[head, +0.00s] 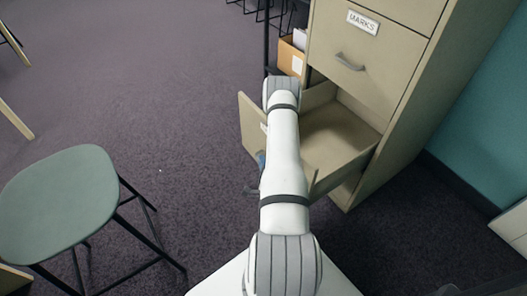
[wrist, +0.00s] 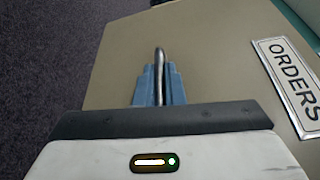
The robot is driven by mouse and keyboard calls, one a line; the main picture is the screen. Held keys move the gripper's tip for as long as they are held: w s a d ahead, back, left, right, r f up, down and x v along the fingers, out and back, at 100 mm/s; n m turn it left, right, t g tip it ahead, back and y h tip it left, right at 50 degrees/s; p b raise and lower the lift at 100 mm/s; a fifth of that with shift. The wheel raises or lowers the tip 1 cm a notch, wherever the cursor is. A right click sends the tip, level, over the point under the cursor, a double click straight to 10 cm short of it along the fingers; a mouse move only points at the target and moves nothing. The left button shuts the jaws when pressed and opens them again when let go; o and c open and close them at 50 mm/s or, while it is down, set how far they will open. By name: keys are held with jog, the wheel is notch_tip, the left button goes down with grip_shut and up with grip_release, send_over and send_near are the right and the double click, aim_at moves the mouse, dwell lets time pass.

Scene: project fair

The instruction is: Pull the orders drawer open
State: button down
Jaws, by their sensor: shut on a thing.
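The orders drawer (head: 249,122) stands pulled out of the beige cabinet (head: 415,75), and the part of its inside that I see looks empty. Its front, with the label ORDERS (wrist: 288,75), fills much of the wrist view. My gripper (wrist: 154,82) is shut on the drawer's grey handle (wrist: 159,62), its blue fingers on either side of the bar. In the head view my arm hides part of the drawer front and most of the gripper; a bit of blue finger (head: 260,160) shows beside the arm.
The closed marks drawer (head: 345,75) is above the open one. A green stool (head: 58,205) with black legs stands at the left. A cardboard box (head: 290,58) with papers is behind the cabinet's left side. The carpet (head: 165,110) between stool and drawer is clear.

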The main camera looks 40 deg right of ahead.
jog(key=shift+s+a+p, duration=0.3)
jog(key=shift+p, duration=0.05)
jog(key=shift+f, duration=0.15)
jog(key=c, duration=1.5)
grip_release()
jog(key=shift+w, duration=0.1)
jog(key=shift+d+b, duration=0.15)
jog(key=shift+b, duration=0.8)
jog(key=b, duration=0.2)
jog(key=shift+f+b, duration=0.15)
jog(key=shift+b, duration=0.15)
